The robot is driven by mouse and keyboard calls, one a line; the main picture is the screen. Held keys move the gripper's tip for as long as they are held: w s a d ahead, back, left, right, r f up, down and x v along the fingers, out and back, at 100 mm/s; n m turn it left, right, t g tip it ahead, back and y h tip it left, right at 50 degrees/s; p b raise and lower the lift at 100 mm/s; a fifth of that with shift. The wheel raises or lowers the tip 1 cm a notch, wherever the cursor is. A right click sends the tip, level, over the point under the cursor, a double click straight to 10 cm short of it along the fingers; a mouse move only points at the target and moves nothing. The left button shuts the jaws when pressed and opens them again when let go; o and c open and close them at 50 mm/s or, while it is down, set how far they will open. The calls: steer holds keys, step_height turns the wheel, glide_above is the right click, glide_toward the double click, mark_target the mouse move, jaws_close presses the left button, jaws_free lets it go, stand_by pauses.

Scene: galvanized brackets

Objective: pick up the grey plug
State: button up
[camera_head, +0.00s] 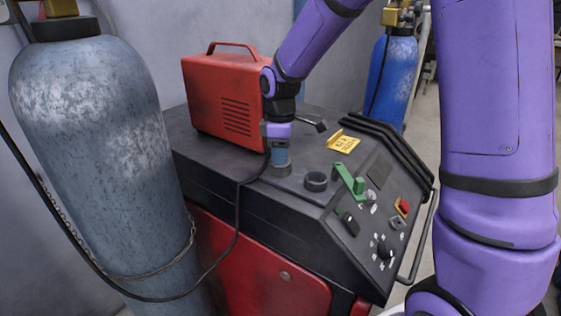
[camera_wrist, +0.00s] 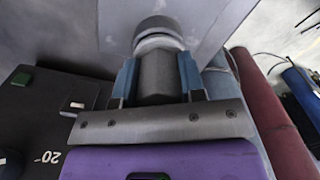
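The grey plug (camera_wrist: 158,78) is a dark grey body between the two blue fingers of my gripper (camera_wrist: 158,85) in the wrist view. The fingers lie close along both of its sides and appear to touch it. A paler grey ring shows beyond the plug. In the head view my gripper (camera_head: 280,157) points down at the top of the dark machine (camera_head: 240,170), right over a round dark collar (camera_head: 281,170). The fingers and wrist hide the plug there. I cannot tell whether the plug sits in the collar.
A red box with a handle (camera_head: 222,98) stands just behind my gripper. An empty dark ring (camera_head: 316,181), a green lever (camera_head: 349,179) and a yellow tag (camera_head: 343,142) are to the right. A black cable (camera_head: 238,215) hangs in front. A large gas cylinder (camera_head: 90,150) stands left.

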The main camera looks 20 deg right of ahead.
steer(key=shift+c, duration=0.6)
steer(key=shift+r, duration=0.1)
steer(key=shift+r, duration=0.45)
steer(key=r, duration=0.2)
steer(key=shift+s+r, duration=0.2)
steer(key=shift+r, duration=0.15)
steer(key=s+d+r, duration=0.1)
steer(key=s+d, duration=0.1)
steer(key=s, duration=1.3)
steer(key=w+d+r, duration=0.3)
steer(key=w+d, duration=0.1)
steer(key=w, duration=0.2)
steer(key=shift+w+r+n, duration=0.3)
steer(key=shift+w+n, duration=0.1)
steer(key=shift+f, duration=2.1)
